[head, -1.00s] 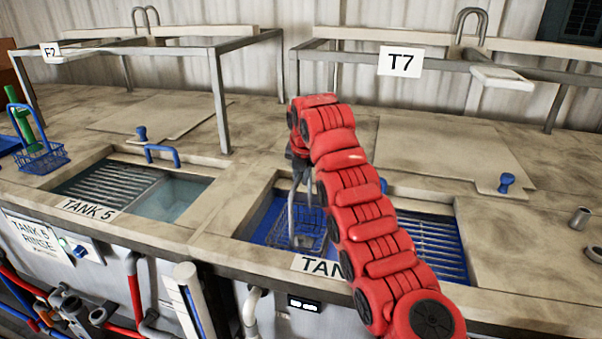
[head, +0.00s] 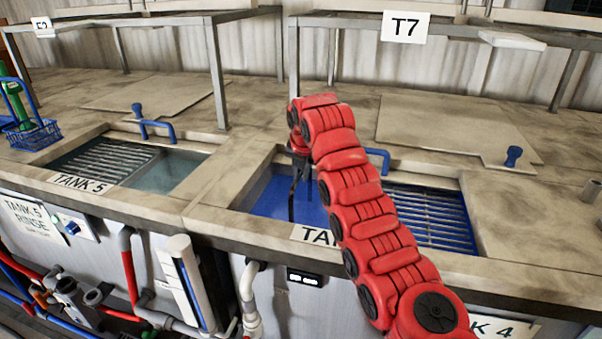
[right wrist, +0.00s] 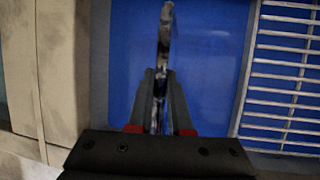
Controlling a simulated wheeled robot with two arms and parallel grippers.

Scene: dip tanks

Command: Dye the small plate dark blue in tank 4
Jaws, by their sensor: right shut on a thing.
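Tank 4 (head: 262,192) is full of dark blue liquid, with a metal grate (head: 432,218) over its right part. My right gripper (head: 299,172) is above the left part of the tank, pointing down. In the right wrist view, its fingers (right wrist: 161,80) are shut on a thin, upright grey handle (right wrist: 166,30). The handle reaches down toward the blue liquid; whatever hangs below it is hidden. I cannot see the small plate. My left gripper is not in view.
Tank 5 (head: 182,186), with clear liquid and its own grate, lies to the left. A blue wire basket (head: 35,136) with a green thing in it stands at the far left. Metal frames with a T7 sign (head: 405,26) rise behind the tanks. A flat lid (head: 450,130) lies behind tank 4.

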